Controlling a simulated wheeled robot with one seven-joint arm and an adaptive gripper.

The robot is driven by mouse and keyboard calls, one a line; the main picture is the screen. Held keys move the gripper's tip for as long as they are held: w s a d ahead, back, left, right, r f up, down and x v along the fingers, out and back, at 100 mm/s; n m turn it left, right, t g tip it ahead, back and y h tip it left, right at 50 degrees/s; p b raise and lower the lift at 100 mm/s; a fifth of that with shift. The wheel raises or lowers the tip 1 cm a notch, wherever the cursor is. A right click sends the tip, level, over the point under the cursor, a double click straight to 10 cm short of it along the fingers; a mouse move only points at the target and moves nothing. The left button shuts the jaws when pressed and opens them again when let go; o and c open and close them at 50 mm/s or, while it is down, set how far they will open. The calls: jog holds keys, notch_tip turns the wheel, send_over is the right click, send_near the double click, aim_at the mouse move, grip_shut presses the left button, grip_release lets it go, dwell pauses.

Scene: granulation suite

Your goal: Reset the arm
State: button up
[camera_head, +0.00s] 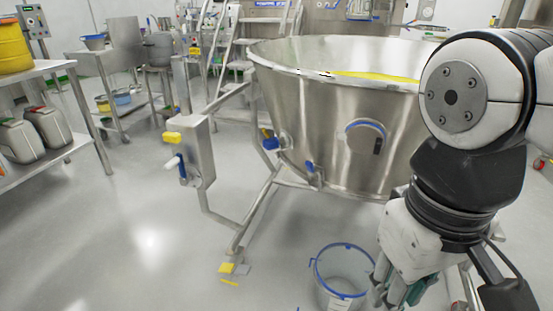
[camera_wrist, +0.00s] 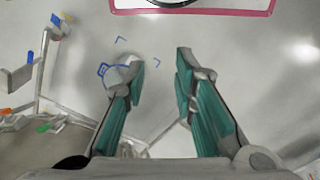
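My gripper (camera_wrist: 161,82) shows in the wrist view with its two teal-padded fingers spread apart and nothing between them. In the head view my gripper (camera_head: 400,290) hangs at the lower right, pointing down, partly cut off by the bottom edge. My arm is bent on the right side of the head view, in front of the right part of a large steel bowl (camera_head: 310,115). The gripper is beside a clear bucket with a blue rim (camera_head: 343,270) on the floor.
The bowl stands on a steel frame with a post (camera_head: 198,150) bearing a blue handle. Steel shelving with jugs (camera_head: 45,130) and a yellow drum (camera_head: 14,45) is at the left. Stairs (camera_head: 210,45) stand behind. The floor (camera_head: 130,225) at front left is clear.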

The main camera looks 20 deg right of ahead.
jog(key=shift+s+a+f+y, duration=0.15)
jog(key=shift+s+a, duration=0.2)
jog(key=shift+s, duration=0.2)
jog(key=shift+s+a+r+y, duration=0.1)
jog(key=shift+s+a+y, duration=0.05)
jog(key=shift+s+a, duration=0.3)
jog(key=shift+d, duration=0.1)
notch_tip(320, 180, up, 31)
jog(key=t+p, duration=0.3)
jog(key=p, duration=2.6)
jog(key=shift+d+r+t+p, duration=0.2)
jog(key=shift+d+t+p, duration=0.05)
jog(key=shift+t+p, duration=0.15)
jog(key=shift+o, duration=0.6)
